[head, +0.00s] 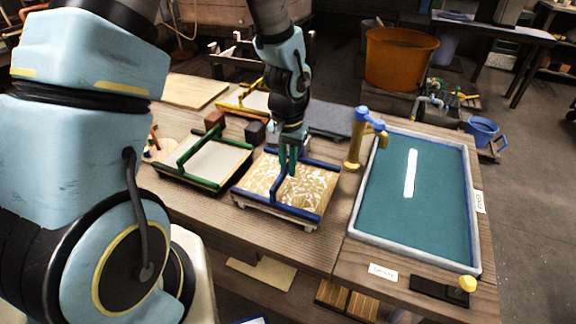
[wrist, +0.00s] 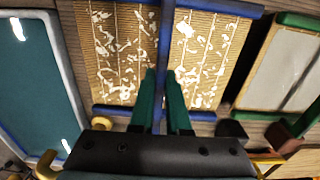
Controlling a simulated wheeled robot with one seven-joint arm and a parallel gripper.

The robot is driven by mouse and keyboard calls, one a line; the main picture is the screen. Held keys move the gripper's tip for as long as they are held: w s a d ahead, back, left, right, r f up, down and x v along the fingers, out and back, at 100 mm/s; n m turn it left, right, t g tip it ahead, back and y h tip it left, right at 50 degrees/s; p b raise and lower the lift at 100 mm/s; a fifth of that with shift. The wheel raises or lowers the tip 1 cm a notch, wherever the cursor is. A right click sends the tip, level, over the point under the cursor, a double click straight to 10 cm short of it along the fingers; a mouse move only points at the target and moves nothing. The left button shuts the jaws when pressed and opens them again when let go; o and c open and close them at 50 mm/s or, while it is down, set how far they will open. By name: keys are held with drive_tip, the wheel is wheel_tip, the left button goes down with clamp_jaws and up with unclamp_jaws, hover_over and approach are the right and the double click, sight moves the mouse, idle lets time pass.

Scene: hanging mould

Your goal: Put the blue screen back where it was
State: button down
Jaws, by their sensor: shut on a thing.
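The blue screen (head: 262,180) is a bamboo-slat mat with blue edge bars and a raised blue middle bar, patchy with white pulp. It is over the middle of the wooden table, left of the vat, roughly level. My gripper (head: 288,165) points down and its green fingers are shut on the middle bar. In the wrist view the fingers (wrist: 160,100) are on either side of that bar, with the blue screen (wrist: 120,55) spread to both sides. A pale support shows under its front edge; I cannot tell whether the screen touches it.
A teal vat (head: 420,205) with a grey rim stands at the right, a brass tap (head: 354,150) at its back left. A green-edged screen (head: 207,163) lies close on the left, with dark and red-brown blocks behind. A yellow-edged frame (head: 242,103) lies farther back.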

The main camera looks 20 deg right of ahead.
drive_tip(key=shift+f, duration=0.3)
drive_tip(key=shift+f, duration=0.15)
drive_tip(key=shift+f, duration=0.15)
drive_tip(key=c, duration=0.9)
unclamp_jaws()
